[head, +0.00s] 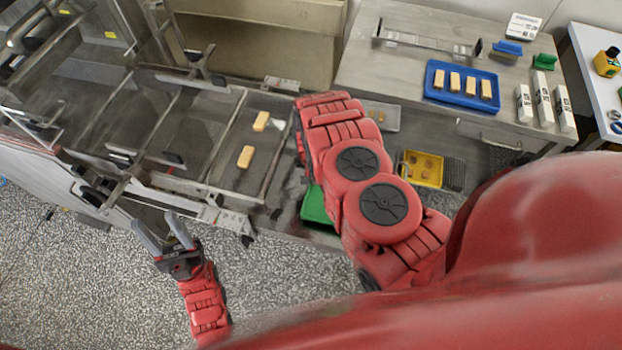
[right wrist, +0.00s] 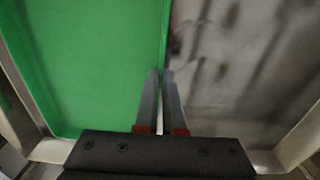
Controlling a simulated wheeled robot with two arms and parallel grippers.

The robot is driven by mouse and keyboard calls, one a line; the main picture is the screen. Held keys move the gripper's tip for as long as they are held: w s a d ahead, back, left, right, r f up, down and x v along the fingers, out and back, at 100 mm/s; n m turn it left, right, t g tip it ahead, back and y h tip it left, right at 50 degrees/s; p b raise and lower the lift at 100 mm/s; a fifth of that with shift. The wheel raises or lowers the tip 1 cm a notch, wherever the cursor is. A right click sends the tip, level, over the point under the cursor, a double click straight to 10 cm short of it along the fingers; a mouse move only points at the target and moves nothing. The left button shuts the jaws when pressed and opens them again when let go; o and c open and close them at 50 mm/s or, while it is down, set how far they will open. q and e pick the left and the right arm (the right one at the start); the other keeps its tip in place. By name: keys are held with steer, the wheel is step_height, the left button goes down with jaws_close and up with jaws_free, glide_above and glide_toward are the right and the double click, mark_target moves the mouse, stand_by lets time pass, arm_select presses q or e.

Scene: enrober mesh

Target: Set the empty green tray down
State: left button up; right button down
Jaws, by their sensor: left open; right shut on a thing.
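The green tray (head: 316,206) shows in the head view as a small patch beside my right arm, which hides the rest. In the right wrist view the green tray (right wrist: 90,65) fills the left half, and the part seen is bare. My right gripper (right wrist: 162,78) is shut on the tray's edge there; in the head view my arm hides it. A grey metal surface with a pale rim shows beside and under the tray; I cannot tell whether they touch. My left gripper (head: 164,228) is open and empty over the speckled floor, left of the tray.
Two tan bars (head: 246,157) lie on the machine's bed (head: 225,178). A blue tray (head: 436,97) with several bars sits on the steel table (head: 400,62). A yellow tray (head: 409,174) is lower, right of my arm. White boxes (head: 542,98) stand at the table's right.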

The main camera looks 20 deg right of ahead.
steer(key=shift+f, duration=0.55)
steer(key=shift+a, duration=0.1)
steer(key=shift+f, duration=0.15)
steer(key=c, duration=1)
jaws_free()
